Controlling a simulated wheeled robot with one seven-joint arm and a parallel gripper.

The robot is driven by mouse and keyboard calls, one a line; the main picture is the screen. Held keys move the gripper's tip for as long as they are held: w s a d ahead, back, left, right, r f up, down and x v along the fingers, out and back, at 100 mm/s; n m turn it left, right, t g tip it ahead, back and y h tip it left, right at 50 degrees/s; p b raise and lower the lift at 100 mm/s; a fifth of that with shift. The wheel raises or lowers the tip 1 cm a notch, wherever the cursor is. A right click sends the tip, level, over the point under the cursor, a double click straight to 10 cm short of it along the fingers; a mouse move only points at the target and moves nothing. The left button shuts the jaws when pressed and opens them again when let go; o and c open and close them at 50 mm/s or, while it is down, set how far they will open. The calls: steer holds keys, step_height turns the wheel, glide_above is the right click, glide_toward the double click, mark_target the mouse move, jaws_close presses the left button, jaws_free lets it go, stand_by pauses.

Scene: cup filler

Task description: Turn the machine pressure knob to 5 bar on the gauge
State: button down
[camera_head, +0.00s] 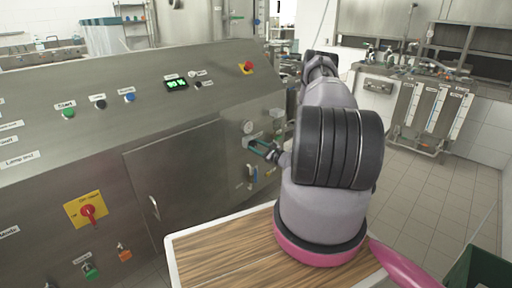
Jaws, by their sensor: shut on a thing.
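The machine (180,130) is a large steel cabinet with a sloped control panel. A small round white pressure gauge (248,127) sits on its right-hand front face. Its needle and numbers are too small to read. My gripper (262,151) is at that face, just below and to the right of the gauge. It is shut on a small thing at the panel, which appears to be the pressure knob. The knob itself is mostly hidden by the dark fingers, and its angle cannot be told.
A red-and-yellow main switch (88,211) and a green digital display (177,84) are on the machine. A wood-grained top (215,258) with a white edge lies in front.

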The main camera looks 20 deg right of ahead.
stand_by(0.3)
steer(key=shift+c, duration=1.9)
jaws_free()
steer(key=v, duration=1.1)
steer(key=shift+w+r, duration=0.1)
steer(key=shift+r, duration=0.05)
